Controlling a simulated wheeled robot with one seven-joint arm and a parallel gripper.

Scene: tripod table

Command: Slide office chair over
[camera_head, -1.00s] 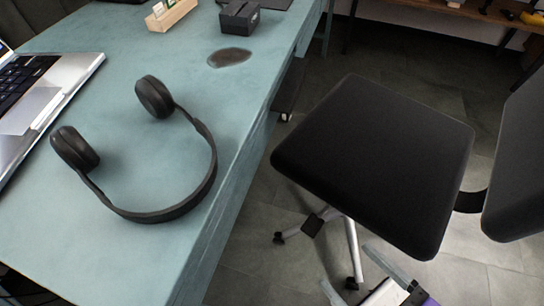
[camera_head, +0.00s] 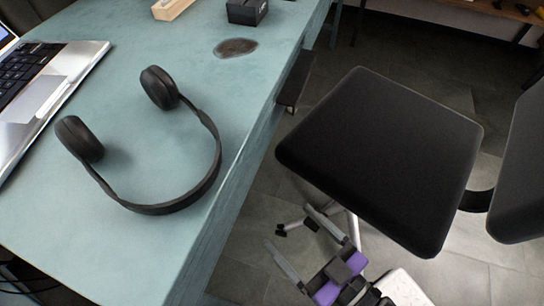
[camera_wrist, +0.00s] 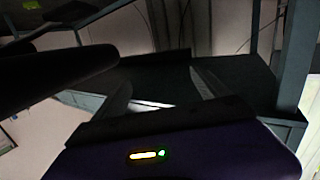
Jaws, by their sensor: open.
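The office chair has a black square seat (camera_head: 380,150) to the right of the desk, with its backrest (camera_head: 522,165) at the right edge. Part of its light-coloured leg base shows below the seat. My gripper (camera_head: 296,228) is open and empty, low beside the near-left edge of the seat, with its two grey fingers pointing up-left toward the desk side. No contact with the chair is clear. In the wrist view, a dark slab at upper left looks like the seat seen from low down; the view is dim.
The teal desk (camera_head: 125,245) fills the left, holding headphones (camera_head: 200,190), a laptop (camera_head: 50,85), a wooden block (camera_head: 172,8) and a dark box (camera_head: 247,10). Grey floor is open between desk and chair. A wooden shelf (camera_head: 480,8) stands at the far back.

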